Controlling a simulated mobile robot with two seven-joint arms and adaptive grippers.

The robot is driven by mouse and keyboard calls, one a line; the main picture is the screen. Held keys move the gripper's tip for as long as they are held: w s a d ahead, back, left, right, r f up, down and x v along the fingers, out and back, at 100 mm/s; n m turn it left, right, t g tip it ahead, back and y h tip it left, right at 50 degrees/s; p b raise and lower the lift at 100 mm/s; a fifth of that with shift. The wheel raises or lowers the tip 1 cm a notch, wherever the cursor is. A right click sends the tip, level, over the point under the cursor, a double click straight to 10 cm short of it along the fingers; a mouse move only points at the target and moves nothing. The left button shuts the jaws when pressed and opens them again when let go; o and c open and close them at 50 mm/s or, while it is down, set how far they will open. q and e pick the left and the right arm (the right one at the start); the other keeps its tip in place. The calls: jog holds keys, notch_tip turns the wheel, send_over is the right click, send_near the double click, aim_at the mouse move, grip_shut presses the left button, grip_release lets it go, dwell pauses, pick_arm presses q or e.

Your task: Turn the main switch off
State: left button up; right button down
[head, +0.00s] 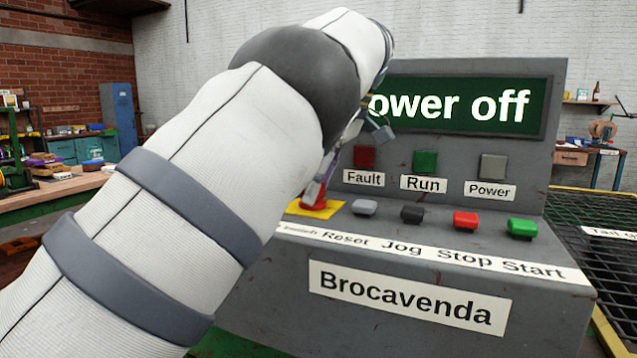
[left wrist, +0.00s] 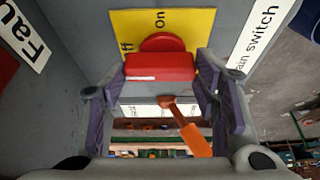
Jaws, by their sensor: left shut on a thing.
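The main switch is a red rotary handle (left wrist: 160,68) on a yellow plate (left wrist: 196,24). In the left wrist view the plate shows "On" and another label, partly cut and unclear. The handle lies across that picture, with a white mark near its left end. My left gripper (left wrist: 163,75) has its fingers on both ends of the handle and is shut on it. My right gripper is out of view.
Grey Reset (head: 364,207), black Jog (head: 412,214), red Stop (head: 465,220) and green Start (head: 522,229) buttons sit right of the switch. Fault (head: 365,157), Run (head: 425,162) and Power (head: 493,167) lamps are above. An orange-handled object (left wrist: 195,140) shows beyond the fingers.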

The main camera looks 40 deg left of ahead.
pick_arm(q)
jog(key=shift+n, duration=0.3)
jog(key=o, duration=1.2)
jog(key=shift+c, duration=0.2)
